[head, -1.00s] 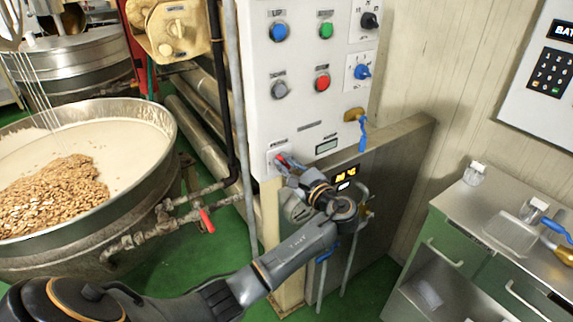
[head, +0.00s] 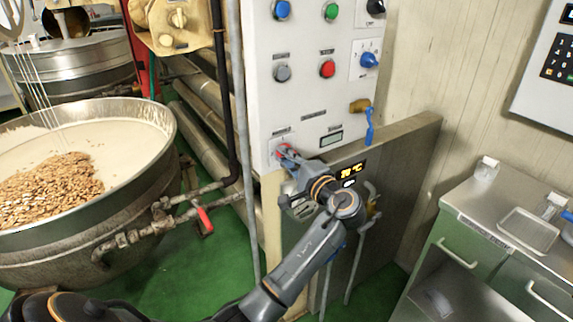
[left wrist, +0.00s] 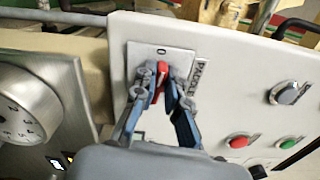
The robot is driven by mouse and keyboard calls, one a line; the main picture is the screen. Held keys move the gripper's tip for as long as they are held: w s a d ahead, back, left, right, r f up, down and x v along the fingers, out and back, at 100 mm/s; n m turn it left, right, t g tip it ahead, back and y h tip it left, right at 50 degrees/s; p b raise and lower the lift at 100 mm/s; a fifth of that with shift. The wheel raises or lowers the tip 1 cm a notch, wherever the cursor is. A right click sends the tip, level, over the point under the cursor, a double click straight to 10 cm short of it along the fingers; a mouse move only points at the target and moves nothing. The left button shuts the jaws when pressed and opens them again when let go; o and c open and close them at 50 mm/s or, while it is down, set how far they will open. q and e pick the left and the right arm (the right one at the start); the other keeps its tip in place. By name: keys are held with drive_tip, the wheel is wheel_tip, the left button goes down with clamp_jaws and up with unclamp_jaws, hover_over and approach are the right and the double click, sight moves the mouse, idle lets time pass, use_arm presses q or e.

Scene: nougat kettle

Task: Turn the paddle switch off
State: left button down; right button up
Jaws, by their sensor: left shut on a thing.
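The paddle switch is a red handle (head: 284,149) on a light plate at the lower left corner of the white control panel (head: 303,100). In the left wrist view the red handle (left wrist: 161,73) stands between my fingers, slightly tilted, its upper end just below a 0 mark on the plate. My left gripper (head: 288,155) is at the switch and shut on the handle; its fingers (left wrist: 160,92) flank the handle from both sides in the left wrist view. They hide part of the handle and plate. My right gripper is not in view.
Buttons and a blue selector knob (head: 370,60) sit higher on the panel. A blue-handled valve (head: 369,128) is to the right. A large kettle (head: 120,207) stands at left, a green-fronted cabinet (head: 452,240) at right. A steel box with a temperature display (head: 352,169) lies behind my arm.

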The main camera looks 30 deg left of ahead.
use_arm(q)
drive_tip(key=shift+f+n+b, duration=0.25)
drive_tip(key=shift+n+b, duration=0.45)
drive_tip(key=shift+n, duration=0.2)
drive_tip(key=c, duration=1.4)
unclamp_jaws()
drive_tip(key=shift+r, duration=0.1)
drive_tip(key=shift+d, duration=0.1)
drive_tip(key=v, duration=1.2)
